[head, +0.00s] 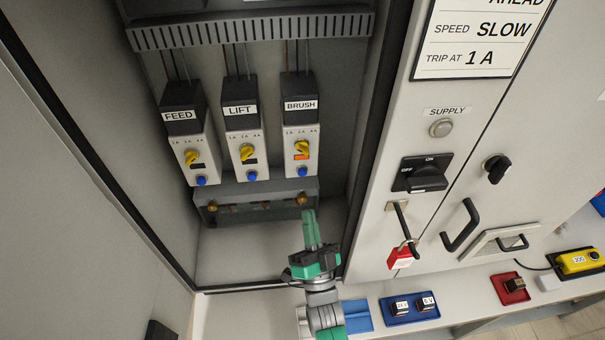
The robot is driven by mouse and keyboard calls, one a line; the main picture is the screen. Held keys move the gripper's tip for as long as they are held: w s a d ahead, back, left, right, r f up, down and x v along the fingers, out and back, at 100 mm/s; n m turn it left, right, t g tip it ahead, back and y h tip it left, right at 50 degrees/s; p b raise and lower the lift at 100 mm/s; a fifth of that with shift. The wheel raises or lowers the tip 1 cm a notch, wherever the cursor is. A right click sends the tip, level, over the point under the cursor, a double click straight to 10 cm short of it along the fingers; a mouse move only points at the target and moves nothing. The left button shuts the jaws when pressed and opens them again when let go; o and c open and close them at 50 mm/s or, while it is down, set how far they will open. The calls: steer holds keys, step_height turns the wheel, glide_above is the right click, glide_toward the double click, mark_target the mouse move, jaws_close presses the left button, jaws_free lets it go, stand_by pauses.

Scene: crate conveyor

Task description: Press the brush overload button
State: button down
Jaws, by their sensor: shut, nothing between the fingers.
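The brush overload unit (301,135) is the rightmost of three in the open cabinet, with a black top labelled BRUSH and a grey lower body. It has a yellow dial (302,147), an orange patch (301,157) under the dial, and a blue button (302,171) at its bottom. My gripper (311,214) has green fingers, pointing up and shut with nothing between them. In the picture it is below the brush unit, apart from the blue button and near the right end of the grey terminal rail.
The feed (188,140) and lift (242,130) units stand left of brush, with dark patches. The grey rail (240,190) runs below them. At right, a panel has a black OFF/ON switch (425,174) and red padlock (400,257). A shelf below holds blue trays (410,308).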

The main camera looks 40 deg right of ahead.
mark_target(302, 173)
steer(key=shift+w, duration=0.1)
steer(key=w+d+b, duration=0.5)
steer(key=w+b, duration=0.1)
steer(key=w, duration=0.1)
steer(key=shift+d, duration=0.15)
steer(key=shift+b, duration=0.3)
stand_by(1.8)
steer(key=shift+w+d+b, duration=0.25)
steer(key=shift+w+b, duration=0.05)
